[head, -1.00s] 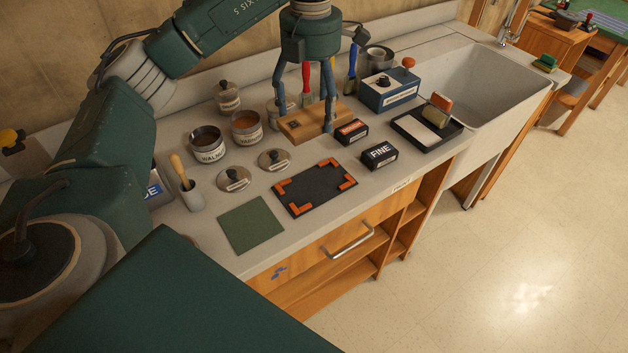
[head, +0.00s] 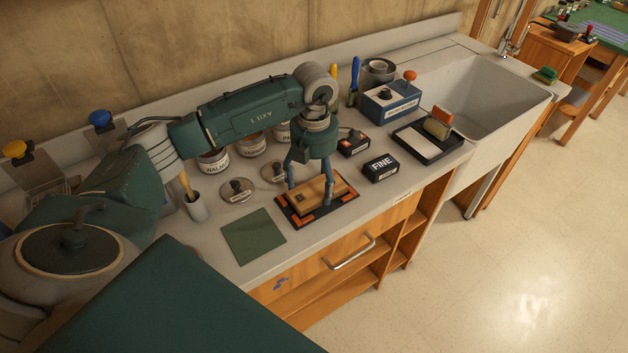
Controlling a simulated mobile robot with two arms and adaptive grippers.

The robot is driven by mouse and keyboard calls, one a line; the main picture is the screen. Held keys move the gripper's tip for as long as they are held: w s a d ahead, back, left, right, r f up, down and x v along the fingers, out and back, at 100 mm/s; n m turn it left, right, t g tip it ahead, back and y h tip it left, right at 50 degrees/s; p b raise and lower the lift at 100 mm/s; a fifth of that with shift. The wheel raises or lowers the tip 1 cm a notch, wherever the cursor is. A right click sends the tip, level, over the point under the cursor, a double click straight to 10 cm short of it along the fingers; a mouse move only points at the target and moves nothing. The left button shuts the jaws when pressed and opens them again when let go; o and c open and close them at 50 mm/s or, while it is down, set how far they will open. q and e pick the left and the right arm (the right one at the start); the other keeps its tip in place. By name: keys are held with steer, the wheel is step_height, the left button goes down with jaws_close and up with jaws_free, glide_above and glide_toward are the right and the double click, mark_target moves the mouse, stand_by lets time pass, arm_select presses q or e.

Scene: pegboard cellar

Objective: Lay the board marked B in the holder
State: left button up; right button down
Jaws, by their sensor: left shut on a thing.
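The holder (head: 350,193) is a dark flat plate with orange corner pieces on the counter. A light wooden board (head: 318,198) with a small dark mark is over the middle of the holder, flat and roughly lined up with it. The mark is too small to read as a letter. I cannot tell whether the board rests on the plate or is just above it. My left gripper (head: 310,194) points down and is shut on the board, one finger on either side. The gripper and board hide part of the holder. My right gripper is not in view.
A green mat (head: 254,236) lies left of the holder, near the front edge. A black block marked FINE (head: 381,167) stands to the right. Tins (head: 214,161) and round lids (head: 237,190) are behind. A black tray (head: 428,139) sits beside the sink (head: 495,97).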

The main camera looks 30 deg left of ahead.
arm_select(q)
steer(key=shift+f, duration=0.35)
steer(key=shift+f, duration=0.15)
steer(key=o, duration=1.3)
steer(key=shift+o, duration=0.2)
